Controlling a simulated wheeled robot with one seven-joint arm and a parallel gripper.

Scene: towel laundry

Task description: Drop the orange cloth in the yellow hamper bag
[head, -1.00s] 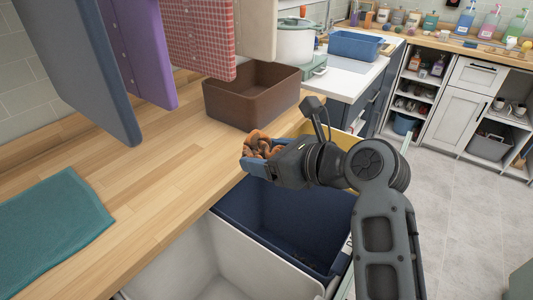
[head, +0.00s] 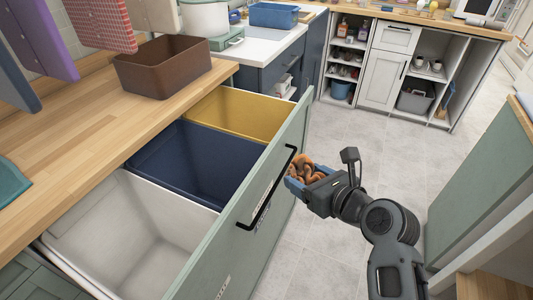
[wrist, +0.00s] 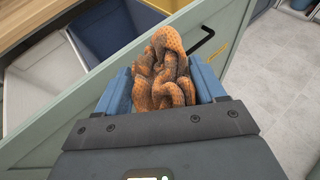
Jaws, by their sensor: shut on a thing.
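My gripper (head: 297,182) is shut on the crumpled orange cloth (head: 303,167), which bunches up between the blue fingers. The cloth fills the middle of the wrist view (wrist: 163,75). The yellow hamper bag (head: 250,110) is the farthest of three bags in the pulled-out drawer. My gripper is outside the drawer, to the right of its green front and near the black handle. The yellow bag also shows at the top of the wrist view (wrist: 165,5).
The navy bag (head: 195,160) and the white bag (head: 120,235) share the drawer. The green drawer front (head: 240,215) with its black handle (head: 268,190) stands between my gripper and the bags. A brown bin (head: 160,70) sits on the wooden counter. Floor to the right is open.

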